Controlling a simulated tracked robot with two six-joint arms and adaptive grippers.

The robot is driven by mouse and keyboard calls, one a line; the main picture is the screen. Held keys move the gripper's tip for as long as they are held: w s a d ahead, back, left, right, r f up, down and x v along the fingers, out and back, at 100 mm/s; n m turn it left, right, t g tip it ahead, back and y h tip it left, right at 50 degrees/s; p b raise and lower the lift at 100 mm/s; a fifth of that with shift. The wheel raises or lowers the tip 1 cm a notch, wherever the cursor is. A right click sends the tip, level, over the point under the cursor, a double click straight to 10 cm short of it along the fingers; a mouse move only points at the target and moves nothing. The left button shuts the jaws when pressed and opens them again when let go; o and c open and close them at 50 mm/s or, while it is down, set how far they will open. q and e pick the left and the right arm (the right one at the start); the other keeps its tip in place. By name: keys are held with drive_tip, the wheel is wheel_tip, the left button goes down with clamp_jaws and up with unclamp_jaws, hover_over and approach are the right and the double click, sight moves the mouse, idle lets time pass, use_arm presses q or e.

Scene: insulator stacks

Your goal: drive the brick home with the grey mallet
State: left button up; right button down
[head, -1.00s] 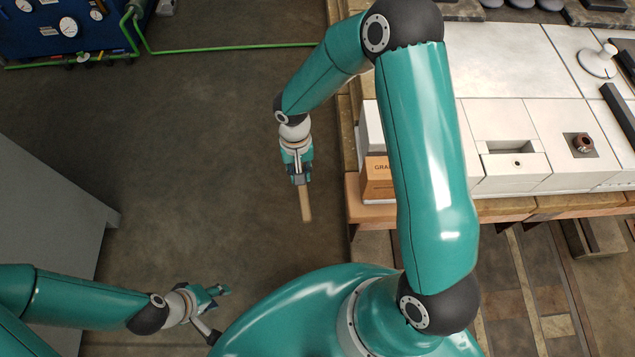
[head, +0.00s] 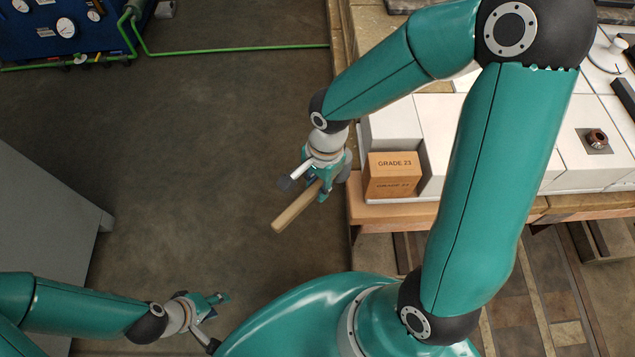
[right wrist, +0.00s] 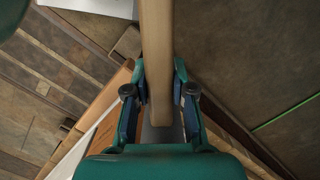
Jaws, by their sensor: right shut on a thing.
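The orange brick (head: 393,177), marked GRADE 23, sits at the front left of the bench, beside white blocks. It stands out at the front of the row. My right gripper (head: 326,188) is shut on the pale wooden handle of the mallet (head: 293,208), to the left of the brick and apart from it. The handle slants down to the left; it also fills the middle of the right wrist view (right wrist: 157,60). The grey mallet head cannot be made out clearly. My left gripper (head: 222,318) is empty at the lower left, its fingers apart.
The white blocks (head: 390,131) line the bench behind and right of the brick. A brown fitting (head: 596,139) stands in a recess at the right. A blue gauge panel (head: 45,28) with a green hose is at the upper left. Open floor lies left of the bench.

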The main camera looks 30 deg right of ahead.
wheel_tip(320, 180, down, 6)
drive_tip(key=s+d+b, duration=0.1)
drive_tip(key=d+b, duration=0.1)
drive_tip(key=b, duration=0.1)
drive_tip(key=shift+s+d+b, duration=0.2)
drive_tip(key=shift+b, duration=0.2)
drive_tip(key=shift+s+d, duration=0.1)
drive_tip(key=shift+d, duration=0.05)
idle(0.7)
drive_tip(key=shift+s+d, duration=0.4)
drive_tip(key=shift+d, duration=0.25)
drive_tip(key=shift+s+d, duration=0.35)
drive_tip(key=shift+d, duration=0.25)
idle(1.5)
